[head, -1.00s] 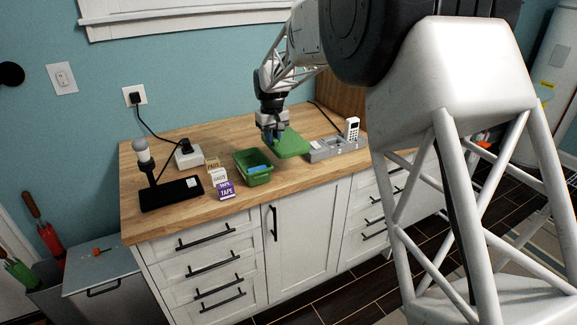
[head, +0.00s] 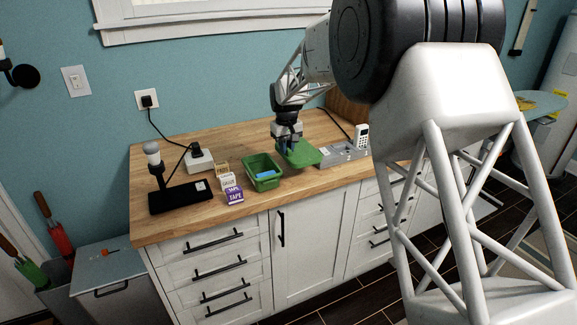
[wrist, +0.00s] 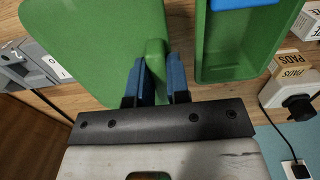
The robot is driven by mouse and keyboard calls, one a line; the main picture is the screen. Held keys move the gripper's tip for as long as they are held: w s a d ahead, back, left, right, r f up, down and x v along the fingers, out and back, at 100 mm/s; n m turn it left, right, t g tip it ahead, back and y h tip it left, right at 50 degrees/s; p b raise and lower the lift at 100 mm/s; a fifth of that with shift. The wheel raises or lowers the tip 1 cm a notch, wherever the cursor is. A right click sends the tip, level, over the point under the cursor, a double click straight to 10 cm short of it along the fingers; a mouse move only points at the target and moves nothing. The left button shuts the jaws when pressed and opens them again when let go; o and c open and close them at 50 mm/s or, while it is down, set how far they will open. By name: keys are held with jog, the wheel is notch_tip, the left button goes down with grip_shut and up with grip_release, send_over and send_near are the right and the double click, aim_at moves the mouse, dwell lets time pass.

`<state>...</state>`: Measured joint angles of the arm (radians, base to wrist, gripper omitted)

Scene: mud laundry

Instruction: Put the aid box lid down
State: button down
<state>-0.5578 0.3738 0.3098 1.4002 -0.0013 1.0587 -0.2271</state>
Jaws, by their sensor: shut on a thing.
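The green aid box lid (head: 305,154) is at the right of the open green box, near the counter surface. I cannot tell whether it touches the wood. In the wrist view the lid (wrist: 85,45) is a flat green plate with a raised handle (wrist: 155,58). My gripper (wrist: 156,78) is shut on that handle, one blue finger on each side. In the head view my gripper (head: 289,148) is over the lid's left part and hides some of it. The open aid box (head: 266,184) stands beside the lid with something blue inside.
A grey tray (head: 340,155) with a white handheld device (head: 361,136) is close at the lid's right. Small boxes, including a purple TAPE box (head: 235,195), stand left of the aid box. A black lamp base (head: 180,197) is farther left. Bare wood shows in front of the lid.

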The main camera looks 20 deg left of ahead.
jog(key=shift+f, duration=0.95)
jog(key=shift+f, duration=0.1)
jog(key=shift+f, duration=2.45)
jog(key=c, duration=1.1)
grip_release()
jog(key=shift+f, duration=0.1)
notch_tip(320, 180, up, 12)
jog(key=shift+r, duration=0.15)
